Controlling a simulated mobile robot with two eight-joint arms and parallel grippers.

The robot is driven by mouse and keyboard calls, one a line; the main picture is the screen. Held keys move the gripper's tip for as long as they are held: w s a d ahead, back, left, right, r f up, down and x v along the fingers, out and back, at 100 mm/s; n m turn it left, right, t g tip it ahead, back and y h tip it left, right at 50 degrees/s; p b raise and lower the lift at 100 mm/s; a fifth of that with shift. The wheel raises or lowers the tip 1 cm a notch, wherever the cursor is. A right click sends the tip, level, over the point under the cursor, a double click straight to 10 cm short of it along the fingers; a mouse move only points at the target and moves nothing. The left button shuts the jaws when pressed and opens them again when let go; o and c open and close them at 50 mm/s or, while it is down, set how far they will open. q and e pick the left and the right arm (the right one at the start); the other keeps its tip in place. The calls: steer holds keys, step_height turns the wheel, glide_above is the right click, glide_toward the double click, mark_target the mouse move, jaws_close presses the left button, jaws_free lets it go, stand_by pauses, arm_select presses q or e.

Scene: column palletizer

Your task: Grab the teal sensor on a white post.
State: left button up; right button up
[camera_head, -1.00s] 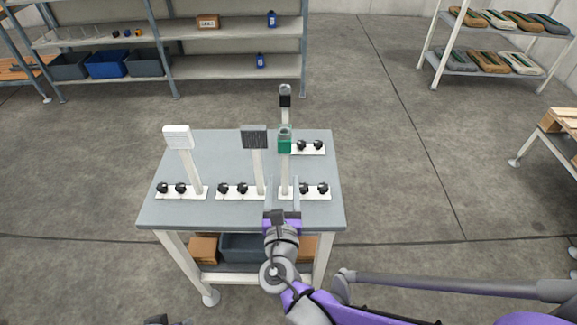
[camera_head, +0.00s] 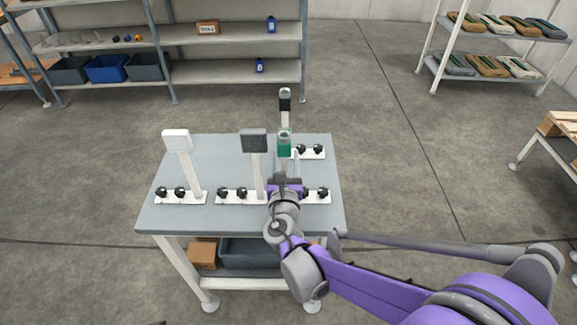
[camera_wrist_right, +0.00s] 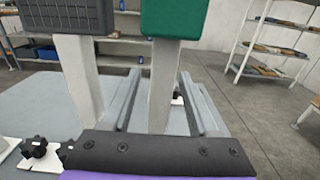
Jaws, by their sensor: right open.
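The teal sensor (camera_head: 284,146) sits on top of a white post on the table, right of centre. In the right wrist view the sensor (camera_wrist_right: 174,18) is cut by the top edge, and its white post (camera_wrist_right: 163,85) runs down between my fingers. My right gripper (camera_head: 285,164) is open, just below the teal head, with one finger on each side of the post. In the wrist view the open gripper (camera_wrist_right: 160,80) shows no clear grip on the post. My arm hides the post's lower part in the head view. My left gripper is out of view.
A dark grey sensor (camera_head: 253,141) on a white post stands close on the left, and a white one (camera_head: 176,141) farther left. A black-topped post (camera_head: 285,101) stands behind. Black knobs (camera_head: 241,193) sit on the base plates. The grey table (camera_head: 215,215) is bare at its front left.

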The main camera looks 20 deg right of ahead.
steer(key=shift+c, duration=0.3)
jaws_close()
stand_by(1.1)
